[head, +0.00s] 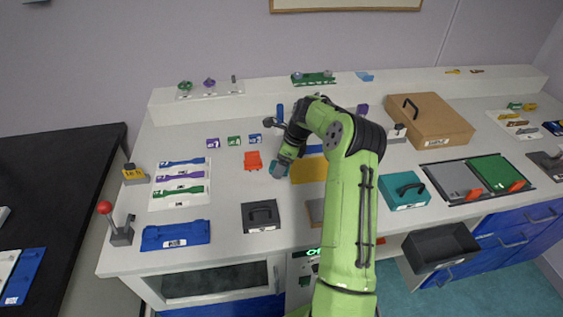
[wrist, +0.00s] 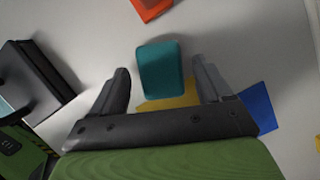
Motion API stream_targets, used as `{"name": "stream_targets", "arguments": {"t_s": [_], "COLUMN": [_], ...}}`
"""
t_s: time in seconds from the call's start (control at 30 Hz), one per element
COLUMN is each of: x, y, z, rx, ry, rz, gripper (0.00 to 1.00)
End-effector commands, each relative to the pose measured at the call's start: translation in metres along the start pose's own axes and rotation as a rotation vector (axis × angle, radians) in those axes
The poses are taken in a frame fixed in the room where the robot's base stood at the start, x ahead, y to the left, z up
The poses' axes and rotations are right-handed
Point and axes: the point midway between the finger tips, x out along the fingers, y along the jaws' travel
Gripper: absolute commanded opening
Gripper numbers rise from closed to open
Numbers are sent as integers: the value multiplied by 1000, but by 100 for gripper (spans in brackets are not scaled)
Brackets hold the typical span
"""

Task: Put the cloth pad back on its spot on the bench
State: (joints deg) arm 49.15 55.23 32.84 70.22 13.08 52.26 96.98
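The teal cloth pad (wrist: 160,68) lies on the white bench, between and just beyond my fingertips in the wrist view. In the head view the pad (head: 279,170) shows partly below my gripper (head: 288,160), beside the left edge of a yellow mat (head: 309,168). My gripper (wrist: 162,75) is open, with a gap between each finger and the pad. The pad's near end overlaps the yellow mat (wrist: 170,103) in the wrist view; I cannot tell whether they touch.
An orange-red piece (head: 252,160) lies left of the pad. A black box with a handle (head: 261,215) stands nearer the bench's front edge, and a teal handled box (head: 404,190) stands to the right. A blue mat (wrist: 258,107) lies beside the yellow one. My arm hides part of the bench.

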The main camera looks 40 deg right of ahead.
Motion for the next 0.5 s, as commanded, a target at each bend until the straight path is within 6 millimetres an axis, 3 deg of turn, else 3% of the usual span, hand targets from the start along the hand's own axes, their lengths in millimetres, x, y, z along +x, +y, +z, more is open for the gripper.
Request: {"name": "stream_targets", "arguments": {"t_s": [0.27,0.37,0.5], "x": [-6,-25,-66], "y": [0,-1,-1], "z": [2,4,4], "rx": [0,0,0], "ry": [0,0,-1], "rz": [-1,-4,-6], "gripper": [78,78,78]}}
